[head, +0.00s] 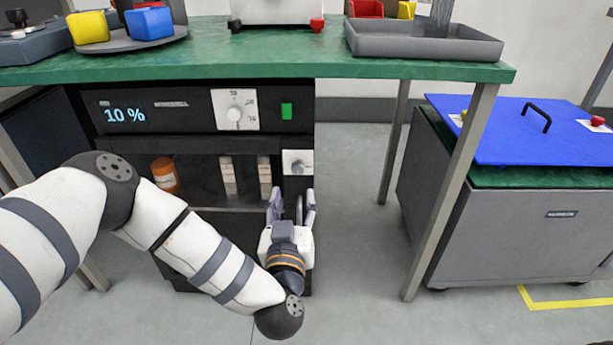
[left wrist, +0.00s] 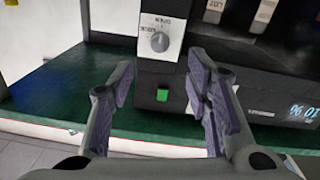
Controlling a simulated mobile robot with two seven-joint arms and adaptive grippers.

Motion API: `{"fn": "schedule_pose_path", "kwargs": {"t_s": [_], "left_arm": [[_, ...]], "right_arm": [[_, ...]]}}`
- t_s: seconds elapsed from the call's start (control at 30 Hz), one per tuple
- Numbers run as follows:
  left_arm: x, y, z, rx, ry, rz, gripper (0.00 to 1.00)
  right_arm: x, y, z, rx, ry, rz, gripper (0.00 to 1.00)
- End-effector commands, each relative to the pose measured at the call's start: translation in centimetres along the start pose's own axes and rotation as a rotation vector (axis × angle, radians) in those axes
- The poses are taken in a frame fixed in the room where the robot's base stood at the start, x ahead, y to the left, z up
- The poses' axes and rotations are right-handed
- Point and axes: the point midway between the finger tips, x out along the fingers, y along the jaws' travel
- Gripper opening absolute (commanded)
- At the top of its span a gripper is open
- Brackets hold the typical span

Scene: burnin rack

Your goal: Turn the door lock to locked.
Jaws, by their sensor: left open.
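The door lock is a small grey knob on a white plate (head: 297,163), on the dark cabinet front right of the window. In the left wrist view the knob (left wrist: 160,41) shows upside down below lettering that seems to read open and locked. I cannot tell surely which word it points to. My left gripper (head: 291,200) is open and empty, just below and in front of the knob in the head view. In the left wrist view its two fingers (left wrist: 162,72) stand apart, with the knob beyond their tips, not touched. My right gripper is not in view.
The cabinet (head: 190,100) has a 10 % display, a larger dial (head: 235,113) and a green button (head: 287,111). An orange bottle (head: 165,174) and two pale boxes stand inside. A green bench top (head: 250,65) overhangs it. A blue-topped cart (head: 535,130) stands right; floor between is clear.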

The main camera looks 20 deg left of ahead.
Motion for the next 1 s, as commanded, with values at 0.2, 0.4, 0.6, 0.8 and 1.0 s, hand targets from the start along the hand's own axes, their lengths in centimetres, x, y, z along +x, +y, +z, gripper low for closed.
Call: {"fn": "schedule_pose_path", "kwargs": {"t_s": [0.2, 0.4, 0.6, 0.8, 1.0], "left_arm": [[5.6, -0.1, 0.4, 0.001, 0.0, -0.003, 0.44], [8.9, 0.0, 0.3, 0.0, -0.002, 0.0, 0.44], [9.7, 0.0, 0.2, 0.001, -0.003, 0.002, 0.44], [9.7, 0.0, 0.1, 0.0, -0.003, 0.002, 0.31], [9.6, 0.0, 0.1, 0.0, -0.003, 0.002, 0.0]], "right_arm": [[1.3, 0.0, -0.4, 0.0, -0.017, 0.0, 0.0], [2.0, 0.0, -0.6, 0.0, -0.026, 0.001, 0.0], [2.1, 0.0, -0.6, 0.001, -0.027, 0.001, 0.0], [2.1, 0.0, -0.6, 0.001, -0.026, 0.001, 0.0], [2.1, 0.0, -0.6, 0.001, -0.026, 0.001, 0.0]]}}
